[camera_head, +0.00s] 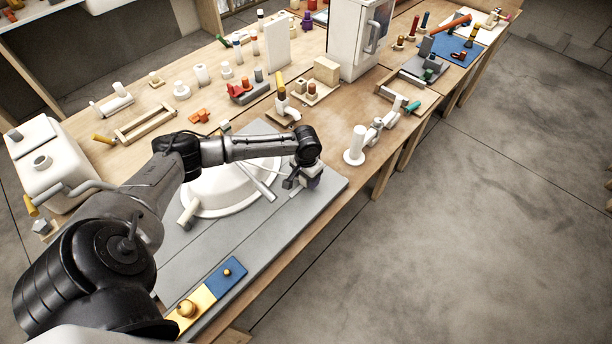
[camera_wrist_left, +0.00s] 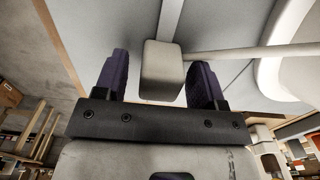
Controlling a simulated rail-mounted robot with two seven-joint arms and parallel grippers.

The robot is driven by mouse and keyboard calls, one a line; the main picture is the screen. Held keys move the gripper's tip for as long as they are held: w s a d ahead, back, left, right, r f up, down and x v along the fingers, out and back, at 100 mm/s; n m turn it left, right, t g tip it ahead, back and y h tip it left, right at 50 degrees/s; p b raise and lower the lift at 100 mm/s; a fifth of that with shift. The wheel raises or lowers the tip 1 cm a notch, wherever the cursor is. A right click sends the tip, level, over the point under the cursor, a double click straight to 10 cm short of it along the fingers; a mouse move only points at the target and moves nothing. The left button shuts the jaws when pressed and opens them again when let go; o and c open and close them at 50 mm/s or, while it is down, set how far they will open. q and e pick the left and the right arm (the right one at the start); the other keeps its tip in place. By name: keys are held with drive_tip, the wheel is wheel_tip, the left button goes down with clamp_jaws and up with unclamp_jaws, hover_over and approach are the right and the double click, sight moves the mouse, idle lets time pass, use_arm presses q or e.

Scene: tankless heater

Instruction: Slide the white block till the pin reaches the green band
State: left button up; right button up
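The white block (camera_wrist_left: 162,70) sits between the two dark fingers of my left gripper (camera_wrist_left: 160,82) in the left wrist view. The gripper is open around it, with a clear gap on the left finger's side and a narrow one on the right. A pale strip or track runs away from the block, and a thin white rod (camera_wrist_left: 245,52) reaches from it toward a round white body. In the head view my left gripper (camera_head: 297,184) is low over the grey board, and the block is hard to tell there. I cannot make out the pin or the green band. My right gripper is not in view.
The round white basin (camera_head: 215,196) with a pale bar (camera_head: 259,183) stands left of my gripper on the grey board (camera_head: 305,218). A blue and yellow plate (camera_head: 225,274) with knobs lies at the near edge. A white jointed fixture (camera_head: 355,151) stands to the right.

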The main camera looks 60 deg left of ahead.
use_arm(q)
wheel_tip(320, 180, up, 14)
drive_tip(key=p, duration=0.2)
idle(0.5)
drive_tip(key=shift+f, duration=0.1)
idle(0.3)
